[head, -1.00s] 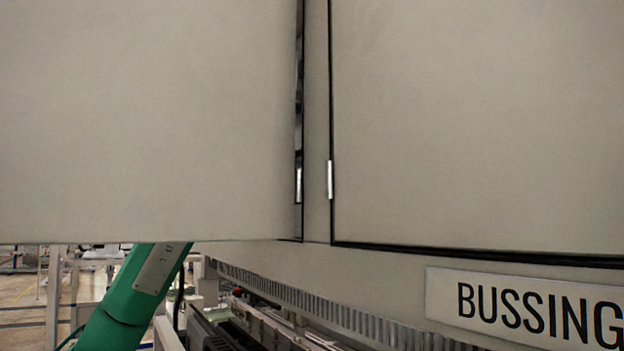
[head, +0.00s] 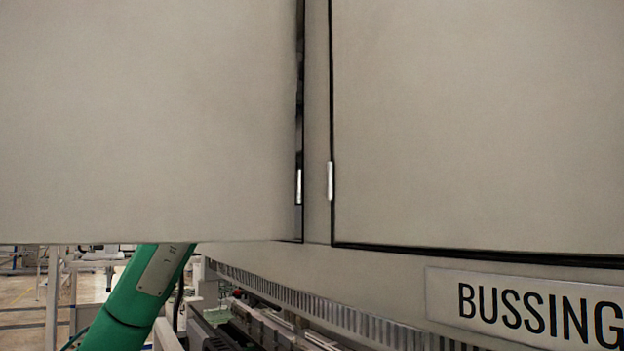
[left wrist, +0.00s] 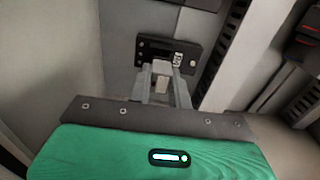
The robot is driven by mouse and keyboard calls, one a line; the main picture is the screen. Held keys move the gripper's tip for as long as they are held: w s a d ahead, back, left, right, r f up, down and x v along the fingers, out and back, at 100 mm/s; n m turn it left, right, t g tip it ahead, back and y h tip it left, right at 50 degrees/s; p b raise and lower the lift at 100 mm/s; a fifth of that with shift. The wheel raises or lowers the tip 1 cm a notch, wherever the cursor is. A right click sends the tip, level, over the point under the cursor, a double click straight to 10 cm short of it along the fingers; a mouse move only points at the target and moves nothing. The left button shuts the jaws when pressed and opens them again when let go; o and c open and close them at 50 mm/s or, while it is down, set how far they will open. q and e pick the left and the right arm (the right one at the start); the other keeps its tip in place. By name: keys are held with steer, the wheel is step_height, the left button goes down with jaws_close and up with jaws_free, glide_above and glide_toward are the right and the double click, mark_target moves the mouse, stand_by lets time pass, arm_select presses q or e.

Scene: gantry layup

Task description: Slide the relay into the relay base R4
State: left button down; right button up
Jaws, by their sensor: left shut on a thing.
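In the left wrist view my left gripper (left wrist: 162,72) is shut on a small pale block, the relay (left wrist: 161,70), held between its two grey fingers. Just beyond the fingertips a dark rectangular base (left wrist: 187,49) is mounted on a grey panel, with small round holes and a small white label that I cannot read clearly. The relay overlaps the lower edge of the base in the picture; I cannot tell whether they touch. In the head view a large beige door hides the gripper, the relay and the base. My right gripper is in neither view.
In the head view the beige door (head: 150,120) hangs open at the left of the cabinet front (head: 480,120). A "BUSSING" sign (head: 525,307) is below. In the left wrist view slotted dark ducting (left wrist: 222,50) runs right of the base, and a pale wall (left wrist: 50,60) stands left.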

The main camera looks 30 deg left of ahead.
arm_select(q)
steer(key=shift+w+d, duration=0.15)
steer(key=shift+w, duration=0.25)
steer(key=shift+w+d, duration=0.15)
steer(key=shift+w, duration=0.3)
steer(key=c, duration=1.4)
jaws_free()
steer(key=shift+o, duration=1)
steer(key=shift+w+d, duration=0.1)
steer(key=shift+w, duration=0.15)
